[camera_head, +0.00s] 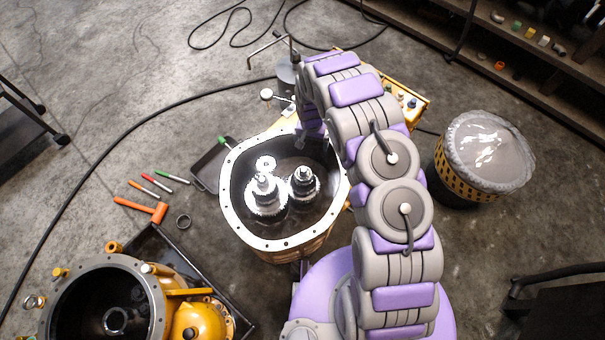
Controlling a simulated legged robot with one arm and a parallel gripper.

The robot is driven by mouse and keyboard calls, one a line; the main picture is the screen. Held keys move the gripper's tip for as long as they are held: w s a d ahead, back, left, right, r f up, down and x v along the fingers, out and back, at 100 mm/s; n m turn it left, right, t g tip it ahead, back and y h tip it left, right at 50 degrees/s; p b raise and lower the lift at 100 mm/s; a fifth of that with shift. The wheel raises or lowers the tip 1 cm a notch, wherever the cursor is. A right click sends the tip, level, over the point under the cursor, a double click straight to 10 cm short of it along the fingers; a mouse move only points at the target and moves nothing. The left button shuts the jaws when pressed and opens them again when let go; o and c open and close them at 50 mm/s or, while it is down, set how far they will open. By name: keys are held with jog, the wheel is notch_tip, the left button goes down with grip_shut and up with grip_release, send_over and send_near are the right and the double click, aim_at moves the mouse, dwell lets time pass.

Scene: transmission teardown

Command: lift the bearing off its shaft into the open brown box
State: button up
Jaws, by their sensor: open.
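Two upright shafts with gears stand in the open transmission housing (232,222): a bright left shaft (264,186) and a darker right shaft (303,181). Ring-like parts sit near their tops, but at this size I cannot tell which is the bearing. My gripper (300,138) is at the housing's far rim, above and behind the shafts. It is open and apart from both shafts; its fingers are small and partly hidden by my arm. I cannot make out an open brown box in this view.
An orange mallet (141,209), pens and a loose ring (183,221) lie left on the floor. A yellow-and-black casing (105,300) stands front left. A bag-lined bin (485,160) stands right. A black cable (120,188) curves across the left floor.

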send_over(303, 169)
notch_tip(303, 169, down, 5)
jog(key=f+b, duration=0.1)
jog(key=f, duration=0.3)
jog(key=f+b, duration=0.1)
jog(key=f, duration=0.2)
jog(key=f+b, duration=0.1)
jog(key=f, duration=0.3)
jog(key=shift+w+d+f, duration=0.2)
jog(key=shift+d+f, duration=0.1)
jog(key=shift+s+a+f+b, duration=0.15)
jog(key=shift+f+b, duration=0.4)
jog(key=shift+f, duration=0.9)
jog(key=shift+s+a+f+b, duration=0.1)
jog(key=shift+f+b, duration=0.45)
jog(key=shift+f, duration=0.85)
jog(key=c, duration=1.2)
jog(key=shift+r, duration=0.15)
jog(key=shift+c, duration=0.2)
